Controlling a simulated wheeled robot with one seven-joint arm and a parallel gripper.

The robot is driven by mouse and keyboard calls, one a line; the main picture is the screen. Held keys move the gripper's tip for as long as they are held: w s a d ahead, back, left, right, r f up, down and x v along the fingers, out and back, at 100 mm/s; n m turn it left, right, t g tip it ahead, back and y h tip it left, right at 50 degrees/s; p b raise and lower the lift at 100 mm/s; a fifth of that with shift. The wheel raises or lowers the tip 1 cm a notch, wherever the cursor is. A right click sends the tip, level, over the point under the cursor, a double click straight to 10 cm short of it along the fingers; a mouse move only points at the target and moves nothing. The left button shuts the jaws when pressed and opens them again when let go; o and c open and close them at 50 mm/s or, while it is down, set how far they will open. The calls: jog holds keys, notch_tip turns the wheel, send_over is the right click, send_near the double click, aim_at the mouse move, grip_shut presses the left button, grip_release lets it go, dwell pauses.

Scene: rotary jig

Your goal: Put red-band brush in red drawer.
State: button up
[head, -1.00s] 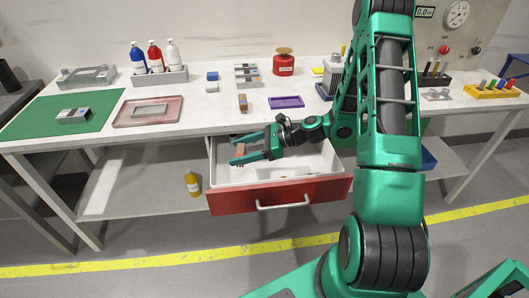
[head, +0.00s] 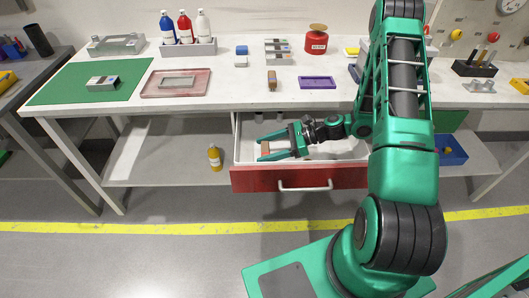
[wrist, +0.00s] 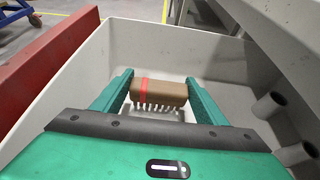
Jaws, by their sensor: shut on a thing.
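The red-fronted drawer (head: 300,178) is open below the table, with a pale inside. My gripper (head: 263,149) is inside the drawer space, toward its left part. In the wrist view my gripper (wrist: 158,92) is shut on a brown brush (wrist: 172,90) with a red band near its left end and pale bristles pointing down. The drawer's grey floor and walls (wrist: 225,65) surround it in that view. I cannot tell whether the bristles touch the drawer floor. In the head view the brush is small between the fingers.
Another brown brush-like block (head: 271,80) stands on the table above the drawer, near a purple tray (head: 317,83). Round posts (wrist: 271,104) stand at the right in the wrist view. A yellow bottle (head: 214,157) stands on the lower shelf left of the drawer.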

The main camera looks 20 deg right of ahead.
jog(key=shift+f, duration=0.9)
jog(key=o, duration=1.1)
jog(key=shift+d, duration=0.1)
jog(key=v, duration=1.2)
jog(key=shift+r, duration=0.15)
jog(key=shift+a, duration=0.2)
